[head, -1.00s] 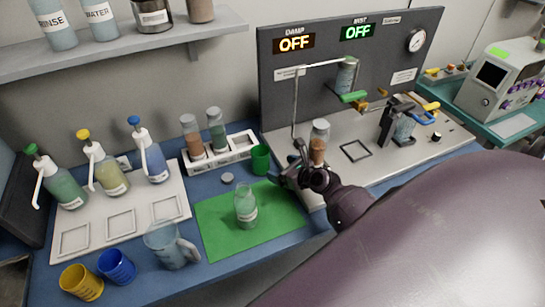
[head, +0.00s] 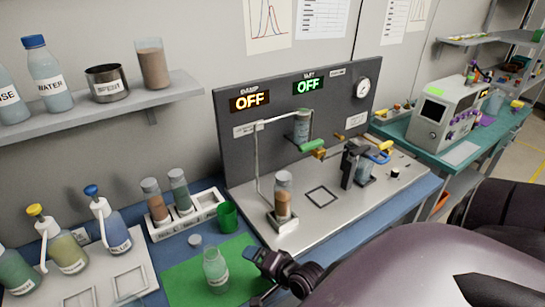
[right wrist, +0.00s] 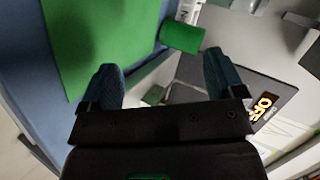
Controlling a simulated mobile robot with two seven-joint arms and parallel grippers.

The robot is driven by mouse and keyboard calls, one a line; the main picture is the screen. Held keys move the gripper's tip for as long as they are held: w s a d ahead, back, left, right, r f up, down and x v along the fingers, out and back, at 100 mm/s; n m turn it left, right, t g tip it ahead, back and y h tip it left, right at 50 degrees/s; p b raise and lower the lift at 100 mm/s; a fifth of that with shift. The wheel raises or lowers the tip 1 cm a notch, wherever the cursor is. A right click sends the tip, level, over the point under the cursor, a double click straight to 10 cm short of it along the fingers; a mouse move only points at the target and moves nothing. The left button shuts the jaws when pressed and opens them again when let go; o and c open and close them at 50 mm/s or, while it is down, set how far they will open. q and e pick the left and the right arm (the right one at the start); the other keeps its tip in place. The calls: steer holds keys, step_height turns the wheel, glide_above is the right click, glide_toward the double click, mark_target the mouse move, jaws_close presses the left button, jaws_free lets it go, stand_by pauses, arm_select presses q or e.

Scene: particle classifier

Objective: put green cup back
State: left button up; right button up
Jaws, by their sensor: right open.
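The green cup (head: 227,217) stands upright on the blue bench, right beside the white vial rack (head: 190,222) and behind the green mat (head: 185,283). In the right wrist view the green cup (right wrist: 182,38) shows beyond the fingertips, apart from them. My right gripper (head: 256,277) is open and empty at the right edge of the green mat, nearer the front than the cup. Its two spread fingers (right wrist: 163,85) also show in the right wrist view. My left gripper is not in view.
A glass vial (head: 215,268) stands on the mat, with a small lid (head: 195,241) behind it. A vial of brown powder (head: 283,200) stands on the grey machine base (head: 345,210). Pump bottles (head: 112,228) stand at left.

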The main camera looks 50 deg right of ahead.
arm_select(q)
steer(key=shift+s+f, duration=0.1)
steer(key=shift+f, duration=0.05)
arm_select(e)
steer(key=shift+s+a+f+n+g+h, duration=0.25)
steer(key=shift+s+a+f+n, duration=0.45)
steer(key=shift+s+n, duration=1.35)
steer(key=shift+s+a+f+n+g+h, duration=0.2)
steer(key=shift+s+a+f+n, duration=0.5)
steer(key=shift+n, duration=2.4)
steer(key=shift+s+a+f+n+g+h, duration=0.3)
steer(key=shift+s+a+n, duration=0.6)
steer(key=shift+s+n, duration=1.3)
steer(key=shift+w+n, duration=0.35)
steer(key=shift+w, duration=0.05)
steer(key=shift+f, duration=0.1)
steer(key=shift+w+f+b, duration=0.3)
steer(key=shift+f+b, duration=0.25)
steer(key=shift+b, duration=0.5)
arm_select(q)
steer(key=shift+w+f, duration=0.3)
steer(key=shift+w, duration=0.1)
arm_select(e)
steer(key=shift+r, duration=0.15)
